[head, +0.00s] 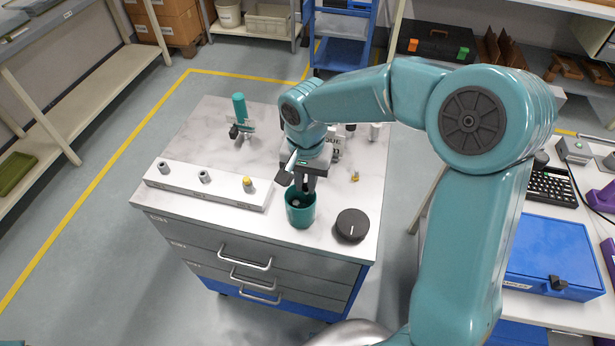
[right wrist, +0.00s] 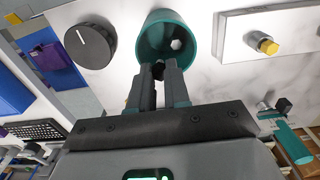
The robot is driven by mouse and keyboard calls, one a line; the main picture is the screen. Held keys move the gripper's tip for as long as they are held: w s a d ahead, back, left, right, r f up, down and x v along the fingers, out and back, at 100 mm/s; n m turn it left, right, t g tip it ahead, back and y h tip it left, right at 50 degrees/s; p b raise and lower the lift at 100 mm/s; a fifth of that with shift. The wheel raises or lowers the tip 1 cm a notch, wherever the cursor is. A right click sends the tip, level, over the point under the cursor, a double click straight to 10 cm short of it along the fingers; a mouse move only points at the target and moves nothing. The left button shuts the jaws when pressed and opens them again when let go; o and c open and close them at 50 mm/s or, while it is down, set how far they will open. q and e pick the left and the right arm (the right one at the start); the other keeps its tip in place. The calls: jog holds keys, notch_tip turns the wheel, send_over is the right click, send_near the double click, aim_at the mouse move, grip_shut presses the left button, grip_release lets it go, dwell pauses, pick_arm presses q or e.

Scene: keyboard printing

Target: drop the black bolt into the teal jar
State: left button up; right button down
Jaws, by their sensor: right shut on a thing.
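The teal jar (head: 301,216) stands upright and open near the front edge of the cabinet top. In the right wrist view the jar (right wrist: 146,38) has its mouth facing the camera, with a small pale hexagonal piece (right wrist: 176,44) inside. My right gripper (head: 305,187) points down at the jar's mouth. It is shut on the black bolt (right wrist: 158,69), a small dark piece between the fingertips, seen against the near rim of the jar. How far the bolt is above or inside the rim is hard to tell. My left gripper is not in view.
A round black knob-like lid (head: 352,225) lies right of the jar. A white block (head: 225,190) with several posts, one yellow-topped, lies to the left. A teal-handled tool (head: 240,108) stands behind. A small yellow piece (head: 355,177) lies on the right. The cabinet's front edge is close.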

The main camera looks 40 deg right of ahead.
jog(key=shift+s+f, duration=0.1)
jog(key=shift+f, duration=0.05)
jog(key=c, duration=1.3)
grip_release()
jog(key=shift+o, duration=1.4)
notch_tip(320, 180, up, 16)
